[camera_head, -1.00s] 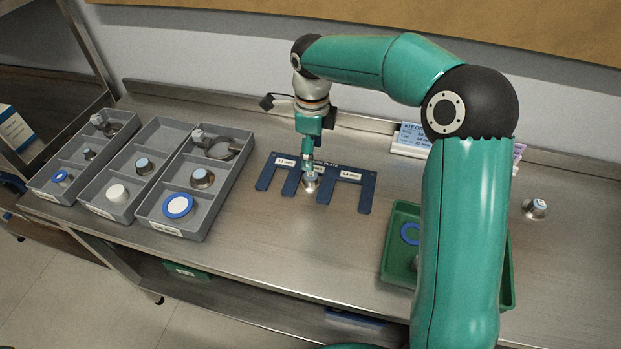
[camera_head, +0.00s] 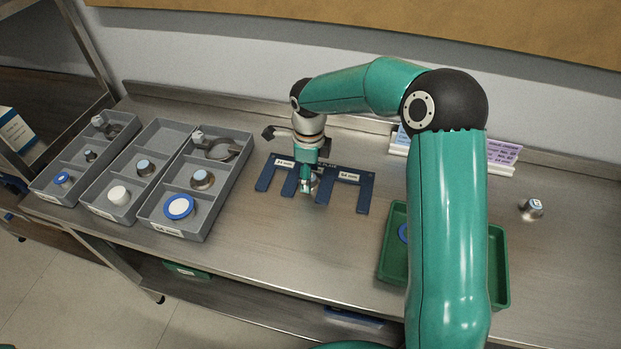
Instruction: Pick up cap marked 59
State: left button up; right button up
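My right gripper (camera_head: 306,184) points down over the front of the dark blue slotted plate (camera_head: 366,192). A small silvery cap (camera_head: 315,182) shows partly behind its fingers at a middle slot of the plate. I cannot tell whether the fingers grip it. Another silvery cap (camera_head: 531,209) with a pale top stands alone at the right of the bench. More silvery caps stand in the grey trays, one in the middle tray (camera_head: 145,168) and one in the nearest tray (camera_head: 202,179). No mark 59 is legible on any cap. My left gripper is out of view.
Three grey compartment trays, the nearest one (camera_head: 213,216) among them, stand at the left with rings, lids and clamps. A green tray (camera_head: 497,262) is partly hidden by my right arm. A white card holder (camera_head: 497,166) stands at the back. The front middle bench is clear.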

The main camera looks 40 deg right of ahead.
jog(key=c, duration=1.1)
jog(key=shift+r, duration=0.1)
jog(key=shift+c, duration=0.2)
